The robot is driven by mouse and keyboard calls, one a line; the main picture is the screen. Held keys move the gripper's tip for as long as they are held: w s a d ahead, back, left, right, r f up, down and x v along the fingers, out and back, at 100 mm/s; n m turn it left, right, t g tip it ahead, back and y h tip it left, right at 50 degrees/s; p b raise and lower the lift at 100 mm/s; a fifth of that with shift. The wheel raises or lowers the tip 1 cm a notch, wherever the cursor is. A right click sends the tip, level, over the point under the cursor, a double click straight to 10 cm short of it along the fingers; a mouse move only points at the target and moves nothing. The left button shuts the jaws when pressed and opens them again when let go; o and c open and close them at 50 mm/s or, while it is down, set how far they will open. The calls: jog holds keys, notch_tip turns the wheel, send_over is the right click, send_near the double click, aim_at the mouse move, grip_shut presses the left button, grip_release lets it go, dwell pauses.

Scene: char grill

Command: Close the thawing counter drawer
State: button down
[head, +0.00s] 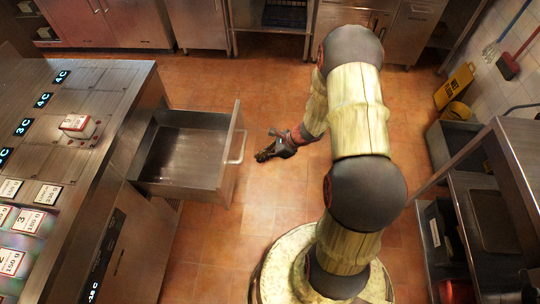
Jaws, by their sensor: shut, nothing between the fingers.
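The thawing counter drawer (180,190) is pulled out from the steel counter (112,82) on the left. It looks empty inside, and its tall front panel with a pale bar handle (238,148) faces right. My gripper (262,156) is shut and empty, a short way to the right of the drawer handle. It points left toward the front panel, with a small gap that seems to separate them. The fingertips look dark and small in this view.
A steel shelf unit (512,170) stands on the right, with a yellow wet-floor sign (454,86) behind it. Steel cabinets (414,30) line the back. Tiled floor (225,75) is clear beyond the drawer. Labelled packs (30,222) lie on the counter.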

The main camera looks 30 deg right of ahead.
jog(key=w+a, duration=0.1)
jog(key=w+a+f+b, duration=0.1)
jog(key=a, duration=0.1)
jog(key=shift+w+a, duration=0.15)
jog(key=shift+w, duration=0.1)
jog(key=shift+a, duration=0.1)
jog(key=w+a+p, duration=0.1)
jog(key=w+a, duration=1)
jog(key=a, duration=0.4)
jog(key=w+a, duration=1.1)
jog(key=a, duration=0.4)
jog(key=shift+w+a+p, duration=0.15)
jog(key=shift+a+p, duration=0.15)
jog(key=shift+p, duration=0.05)
